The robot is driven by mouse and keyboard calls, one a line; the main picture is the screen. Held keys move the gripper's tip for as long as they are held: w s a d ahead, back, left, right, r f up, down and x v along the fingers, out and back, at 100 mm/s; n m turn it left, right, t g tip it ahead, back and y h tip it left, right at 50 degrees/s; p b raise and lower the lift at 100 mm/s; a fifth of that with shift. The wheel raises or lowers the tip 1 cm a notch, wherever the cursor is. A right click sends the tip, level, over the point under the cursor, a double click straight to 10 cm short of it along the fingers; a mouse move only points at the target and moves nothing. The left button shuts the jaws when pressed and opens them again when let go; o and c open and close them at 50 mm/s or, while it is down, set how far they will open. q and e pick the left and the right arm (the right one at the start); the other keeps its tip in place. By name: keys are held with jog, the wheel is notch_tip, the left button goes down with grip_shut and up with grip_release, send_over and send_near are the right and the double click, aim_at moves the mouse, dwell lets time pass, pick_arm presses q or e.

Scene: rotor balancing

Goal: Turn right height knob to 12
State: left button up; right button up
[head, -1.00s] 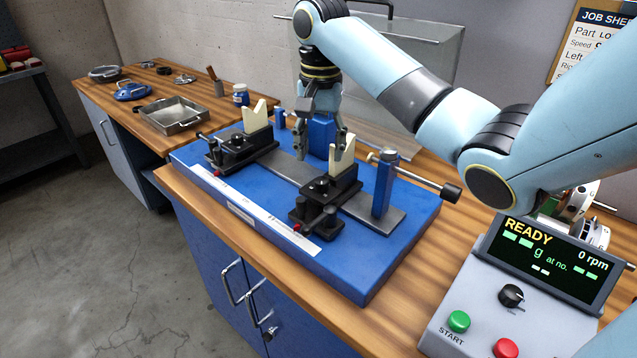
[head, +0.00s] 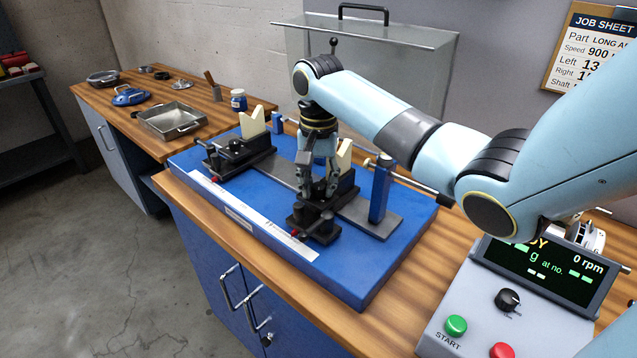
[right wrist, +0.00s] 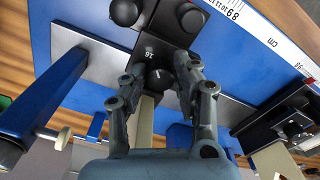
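The right support (head: 341,190) is a black block with a cream V-piece (head: 344,156), standing on the blue balancing base (head: 352,268). In the right wrist view its round black height knob (right wrist: 160,80) shows a pale pointer line, with the number 16 (right wrist: 149,53) printed beside it. My right gripper (head: 319,192) points down over this support. In the right wrist view the right gripper (right wrist: 160,72) is open, with its fingertips apart on either side of the knob; contact cannot be told. In the head view the fingers hide the knob. My left gripper is not in view.
The left support (head: 240,152) stands further left on the base. A blue post with a rod (head: 380,190) is close to the right of the right support. A control panel (head: 530,290) is at lower right. A clear cover (head: 375,60) stands behind.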

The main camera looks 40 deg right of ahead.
grip_shut()
jog(key=m+p, duration=0.1)
jog(key=p, duration=0.1)
jog(key=m+p, duration=0.2)
jog(key=p, duration=0.1)
jog(key=shift+r+p, duration=0.3)
jog(key=shift+f+m+p, duration=0.1)
jog(key=shift+m+p, duration=0.45)
jog(key=shift+m, duration=0.15)
jog(key=shift+w+f+m, duration=0.1)
jog(key=shift+f+m, duration=0.05)
jog(key=shift+m, duration=0.65)
jog(key=o, duration=0.6)
grip_release()
jog(key=shift+o, duration=0.2)
